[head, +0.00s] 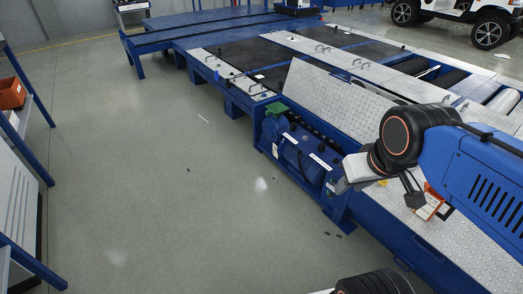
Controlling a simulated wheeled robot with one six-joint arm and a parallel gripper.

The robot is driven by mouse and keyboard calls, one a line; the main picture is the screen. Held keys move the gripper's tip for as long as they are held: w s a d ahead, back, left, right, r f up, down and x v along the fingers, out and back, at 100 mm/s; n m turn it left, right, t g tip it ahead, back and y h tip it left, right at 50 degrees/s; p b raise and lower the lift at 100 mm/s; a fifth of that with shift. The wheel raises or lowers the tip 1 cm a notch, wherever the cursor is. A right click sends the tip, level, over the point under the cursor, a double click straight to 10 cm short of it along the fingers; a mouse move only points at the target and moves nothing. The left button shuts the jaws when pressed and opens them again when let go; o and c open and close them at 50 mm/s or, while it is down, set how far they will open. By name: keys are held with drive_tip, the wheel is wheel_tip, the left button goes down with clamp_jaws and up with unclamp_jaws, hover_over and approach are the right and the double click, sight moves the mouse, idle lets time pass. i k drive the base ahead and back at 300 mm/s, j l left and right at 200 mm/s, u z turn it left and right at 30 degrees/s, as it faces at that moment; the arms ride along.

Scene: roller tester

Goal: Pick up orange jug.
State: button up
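My arm reaches in from the right over the blue roller tester. No other clear jug shows.
The roller tester (340,100) has raised tread plates and a blue motor unit (298,152) on its side. An orange bin (12,93) sits on a blue-framed rack at the left. A white vehicle (470,15) stands at the back right. The grey floor between is clear.

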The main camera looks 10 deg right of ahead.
sight(435, 201)
drive_tip(key=i+z, duration=0.25)
drive_tip(key=z, duration=1.35)
drive_tip(key=k+j, duration=0.1)
drive_tip(key=j, duration=0.85)
drive_tip(key=k+z, duration=0.05)
